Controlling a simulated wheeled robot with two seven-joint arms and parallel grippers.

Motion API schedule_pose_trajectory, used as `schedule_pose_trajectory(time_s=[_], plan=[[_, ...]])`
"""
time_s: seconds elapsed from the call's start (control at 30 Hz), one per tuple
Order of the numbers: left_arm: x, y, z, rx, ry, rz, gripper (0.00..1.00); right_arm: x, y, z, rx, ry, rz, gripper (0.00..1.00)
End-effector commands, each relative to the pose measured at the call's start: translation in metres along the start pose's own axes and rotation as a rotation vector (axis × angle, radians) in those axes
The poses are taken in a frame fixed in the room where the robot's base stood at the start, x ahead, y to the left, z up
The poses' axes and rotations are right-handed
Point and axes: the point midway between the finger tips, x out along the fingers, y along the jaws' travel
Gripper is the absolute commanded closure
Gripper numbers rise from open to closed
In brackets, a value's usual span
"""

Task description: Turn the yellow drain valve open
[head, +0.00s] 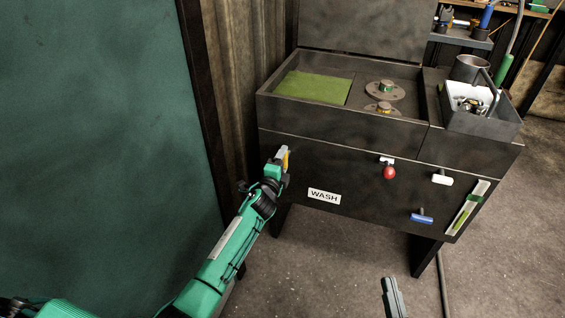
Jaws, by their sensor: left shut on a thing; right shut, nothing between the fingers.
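The yellow drain valve (286,161) is on the left part of the wash cabinet's dark front panel, left of the WASH label. Only a small yellow piece of it shows. My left gripper (282,158) is at the valve, shut on it, and its green and black body hides the rest. I cannot tell the handle's exact angle. My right gripper (390,284) shows only as grey fingers at the bottom edge, shut and empty, apart from the cabinet.
The front panel of the wash cabinet (340,165) also carries a red knob (389,172), a white handle (442,180), a blue handle (421,218) and a level gauge (467,208). A large green panel (90,120) stands close on the left. Floor in front is clear.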

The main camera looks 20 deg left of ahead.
Motion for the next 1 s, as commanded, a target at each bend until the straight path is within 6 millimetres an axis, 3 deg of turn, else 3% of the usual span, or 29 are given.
schedule_pose_trajectory(time_s=[0.43, 0.47, 0.57, 0.87, 1.0], plan=[[0.0, 0.001, 0.0, -0.012, -0.001, 0.002, 0.55, -0.003, -0.001, 0.004, 0.005, -0.012, 0.001, 1.0], [0.0, 0.001, 0.0, -0.012, -0.001, 0.002, 0.28, -0.003, -0.001, 0.004, 0.005, -0.012, 0.001, 1.0], [0.0, 0.001, 0.0, -0.011, -0.001, 0.002, 0.1, -0.003, -0.001, 0.004, 0.005, -0.011, 0.001, 1.0], [-0.001, 0.001, 0.0, -0.01, 0.0, 0.001, 0.1, 0.0, -0.001, 0.0, 0.001, -0.001, -0.002, 1.0], [-0.011, 0.001, 0.0, -0.009, 0.0, 0.002, 0.1, -0.001, -0.002, 0.006, 0.006, -0.04, -0.002, 1.0]])
